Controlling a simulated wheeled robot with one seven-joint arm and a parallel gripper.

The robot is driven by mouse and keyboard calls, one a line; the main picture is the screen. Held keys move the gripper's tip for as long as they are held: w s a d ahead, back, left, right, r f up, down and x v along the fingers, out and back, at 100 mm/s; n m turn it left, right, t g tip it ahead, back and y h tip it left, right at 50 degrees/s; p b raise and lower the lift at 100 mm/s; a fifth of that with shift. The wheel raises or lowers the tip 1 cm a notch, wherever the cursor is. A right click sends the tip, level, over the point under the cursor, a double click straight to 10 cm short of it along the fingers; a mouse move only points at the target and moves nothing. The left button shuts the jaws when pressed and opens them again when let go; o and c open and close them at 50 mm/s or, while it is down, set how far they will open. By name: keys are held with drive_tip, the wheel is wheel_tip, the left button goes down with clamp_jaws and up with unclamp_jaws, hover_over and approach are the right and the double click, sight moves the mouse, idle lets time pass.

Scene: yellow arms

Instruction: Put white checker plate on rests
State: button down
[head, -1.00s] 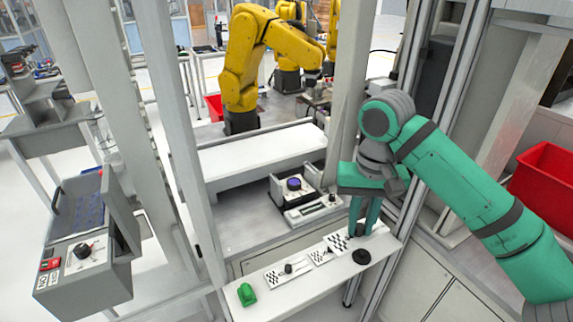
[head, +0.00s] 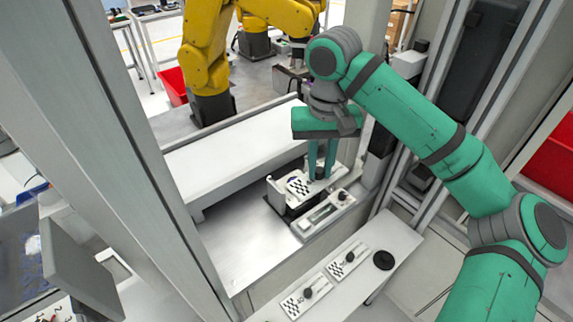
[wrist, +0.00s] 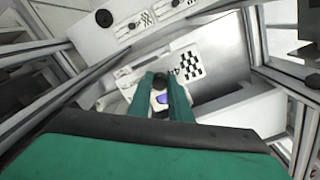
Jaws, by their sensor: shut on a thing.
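My gripper (head: 322,175) is shut on a white checker plate (head: 299,186), with the green fingers at its dark knob. In the wrist view, the plate (wrist: 187,65) shows its black squares beyond the fingers (wrist: 163,84). The plate is over a small device (head: 276,196) with white and dark parts, in the recess behind the front shelf. A blue-purple spot of the device shows between the fingers in the wrist view (wrist: 161,99). The plate hides most of the device's top. I cannot tell whether the plate touches it or where the rests are.
A white ledge (head: 225,155) and frame posts (head: 165,200) bound the recess.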

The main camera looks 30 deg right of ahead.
drive_tip(key=shift+w+d+f, duration=0.65)
drive_tip(key=shift+w+f, duration=1.5)
drive_tip(key=shift+w, duration=0.15)
drive_tip(key=shift+w+d+f, duration=0.65)
drive_tip(key=shift+w+f, duration=1.55)
drive_tip(key=shift+w, duration=0.15)
drive_tip(key=shift+w+d+f, duration=0.65)
drive_tip(key=shift+w+f, duration=1.5)
drive_tip(key=shift+w, duration=0.15)
drive_tip(key=c, duration=1.7)
unclamp_jaws()
drive_tip(key=shift+f, duration=0.1)
drive_tip(key=shift+c, duration=0.2)
drive_tip(key=shift+o, duration=0.6)
wheel_tip(320, 180, up, 12)
